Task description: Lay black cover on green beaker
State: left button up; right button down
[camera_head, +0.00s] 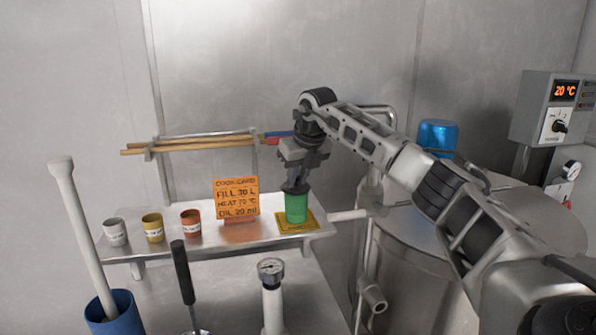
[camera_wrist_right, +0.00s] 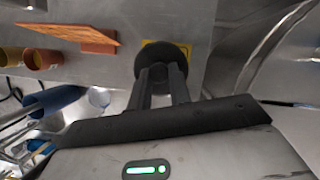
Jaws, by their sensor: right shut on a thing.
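The green beaker (camera_head: 296,208) stands upright on a yellow mat (camera_head: 312,222) at the right end of the metal shelf. The black cover (camera_head: 295,188) is at the beaker's mouth, directly under my right gripper (camera_head: 299,180). In the right wrist view the cover (camera_wrist_right: 162,66) is a dark disc with a knob, and my right gripper (camera_wrist_right: 161,84) is shut on it. The disc hides the beaker there. I cannot tell whether the cover rests on the rim or hovers just above it. My left gripper is not in view.
An orange cook card (camera_head: 236,197) stands left of the beaker. Grey, yellow and brown cups (camera_head: 191,223) line the shelf's left part. Rods (camera_head: 195,145) lie on a rack behind. A metal tank (camera_head: 420,270) stands to the right.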

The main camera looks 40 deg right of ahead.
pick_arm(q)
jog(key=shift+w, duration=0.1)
pick_arm(e)
jog(key=shift+f, duration=0.35)
dwell(0.4)
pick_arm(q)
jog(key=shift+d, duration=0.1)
pick_arm(e)
jog(key=c, duration=1.2)
grip_release()
jog(key=shift+r, duration=0.1)
jog(key=shift+s+r, duration=0.15)
jog(key=shift+r, duration=0.15)
pick_arm(q)
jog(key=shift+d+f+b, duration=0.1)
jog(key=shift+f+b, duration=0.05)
jog(key=shift+b, duration=0.5)
pick_arm(e)
jog(key=v, duration=1.5)
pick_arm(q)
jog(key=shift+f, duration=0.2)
